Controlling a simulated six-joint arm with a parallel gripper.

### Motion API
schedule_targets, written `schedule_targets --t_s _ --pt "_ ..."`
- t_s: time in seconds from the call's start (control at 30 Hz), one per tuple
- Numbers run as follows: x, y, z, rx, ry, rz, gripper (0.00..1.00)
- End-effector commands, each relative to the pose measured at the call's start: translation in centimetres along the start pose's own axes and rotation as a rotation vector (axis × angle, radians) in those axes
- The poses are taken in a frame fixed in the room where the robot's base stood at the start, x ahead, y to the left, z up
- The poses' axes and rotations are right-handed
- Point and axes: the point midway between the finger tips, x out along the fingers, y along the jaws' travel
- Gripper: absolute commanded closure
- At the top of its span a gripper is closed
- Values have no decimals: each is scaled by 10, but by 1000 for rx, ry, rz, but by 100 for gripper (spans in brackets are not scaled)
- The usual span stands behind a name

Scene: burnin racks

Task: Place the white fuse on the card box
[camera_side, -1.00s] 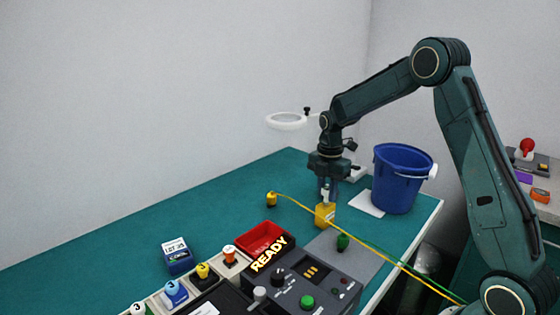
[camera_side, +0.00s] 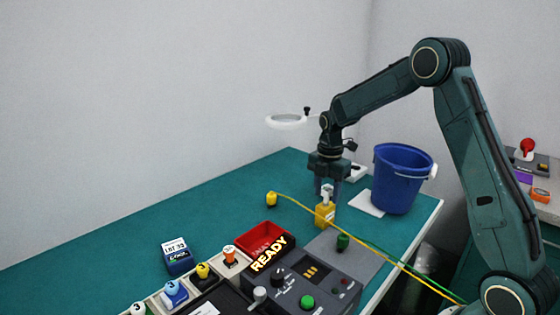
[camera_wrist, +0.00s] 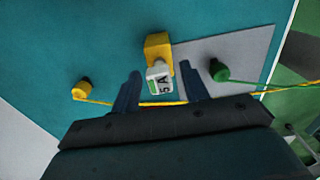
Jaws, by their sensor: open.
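The white fuse (camera_side: 327,193), marked "5 A" in the wrist view (camera_wrist: 160,82), stands upright on a yellow block (camera_side: 325,217). My gripper (camera_side: 328,190) is open just behind and above the fuse in the side view. In the wrist view its two fingers (camera_wrist: 161,88) lie either side of the fuse, with a gap on both sides. No thing named a card box is labelled; a small blue box (camera_side: 178,263) with a white "LOT 35" label stands at the left of the table and may be it.
A red tray (camera_side: 262,234), a console with a glowing "READY" sign (camera_side: 269,254) and a row of numbered coloured pegs lie in front. A blue bucket (camera_side: 400,185) stands right of my gripper. Yellow and green cables cross the right side. The back left of the table is clear.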

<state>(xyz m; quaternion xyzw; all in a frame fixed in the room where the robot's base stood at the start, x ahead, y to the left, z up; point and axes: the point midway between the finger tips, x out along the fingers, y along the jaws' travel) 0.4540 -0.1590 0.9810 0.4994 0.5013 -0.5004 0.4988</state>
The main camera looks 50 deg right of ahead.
Motion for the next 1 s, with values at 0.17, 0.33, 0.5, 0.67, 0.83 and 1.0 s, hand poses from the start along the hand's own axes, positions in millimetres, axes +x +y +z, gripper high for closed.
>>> schedule_targets --t_s 0.17,0.33,0.5,0.67,0.83,1.0 --pt "-14 1 0 0 -1 4 55" --pt "-37 1 0 0 -2 5 55" --pt "-65 1 0 0 -2 5 55" --pt "-90 1 0 0 -2 5 55" --pt "-110 1 0 0 -1 3 55" --pt "-119 0 0 0 -1 1 55"
